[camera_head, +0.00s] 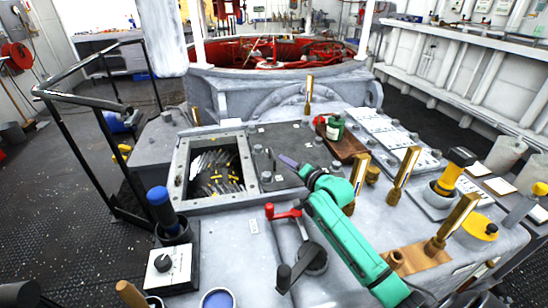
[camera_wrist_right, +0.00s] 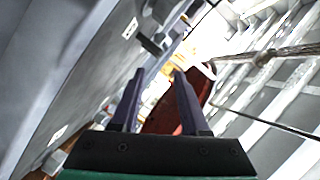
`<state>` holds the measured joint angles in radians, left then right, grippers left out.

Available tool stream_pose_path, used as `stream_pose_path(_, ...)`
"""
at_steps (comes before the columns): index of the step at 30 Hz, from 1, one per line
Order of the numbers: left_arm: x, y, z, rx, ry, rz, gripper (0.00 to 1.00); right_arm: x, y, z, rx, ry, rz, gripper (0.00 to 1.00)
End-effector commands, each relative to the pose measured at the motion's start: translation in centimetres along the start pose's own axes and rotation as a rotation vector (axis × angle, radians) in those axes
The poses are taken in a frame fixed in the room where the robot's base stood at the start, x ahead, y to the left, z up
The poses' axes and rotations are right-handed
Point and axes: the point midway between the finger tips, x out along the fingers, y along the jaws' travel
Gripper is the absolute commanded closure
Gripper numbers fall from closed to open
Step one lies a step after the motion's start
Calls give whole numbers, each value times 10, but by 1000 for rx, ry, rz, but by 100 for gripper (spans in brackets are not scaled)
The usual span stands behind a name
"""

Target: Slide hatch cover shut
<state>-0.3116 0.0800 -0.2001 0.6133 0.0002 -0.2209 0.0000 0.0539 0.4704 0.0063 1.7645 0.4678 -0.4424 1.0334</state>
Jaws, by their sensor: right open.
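The hatch opening (camera_head: 181,171) is a square pale frame left of centre in the head view, with ribbed dark machinery and yellow parts visible inside. The dark flat hatch cover (camera_head: 290,138) lies to the right of the opening, leaving it uncovered. A small dark upright handle (camera_head: 271,160) stands on the cover near the opening. My right gripper (camera_head: 287,161) is over the cover, just right of this handle and apart from it. In the right wrist view its two purple fingers (camera_wrist_right: 158,75) are spread with nothing held. A dark handle-like part (camera_wrist_right: 153,44) shows beyond them. My left gripper is not visible.
Brass levers (camera_head: 404,172) stand at right, a blue-topped knob (camera_head: 161,209) at left. A black railing (camera_head: 92,107) borders the left side.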

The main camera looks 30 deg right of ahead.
Motion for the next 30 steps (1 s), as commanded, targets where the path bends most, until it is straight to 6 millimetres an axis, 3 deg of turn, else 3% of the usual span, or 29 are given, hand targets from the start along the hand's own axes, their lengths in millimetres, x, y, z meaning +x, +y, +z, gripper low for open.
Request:
stream_pose_path(3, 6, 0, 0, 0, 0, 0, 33, 32, 0, 0, 1, 2, -2, 55)
stream_pose_path(9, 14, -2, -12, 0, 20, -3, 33, 72, 1, 1, 0, 0, -1, 55)
stream_pose_path(13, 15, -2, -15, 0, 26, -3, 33, 83, 0, 1, 0, 0, -1, 55)
stream_pose_path(20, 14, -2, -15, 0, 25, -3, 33, 84, 0, 1, -1, -1, 0, 55)
stream_pose_path(24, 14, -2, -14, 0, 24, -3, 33, 84, 0, 1, -1, -1, 0, 100)
stream_pose_path(30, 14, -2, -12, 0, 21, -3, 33, 83, 0, 1, -1, -1, 1, 100)
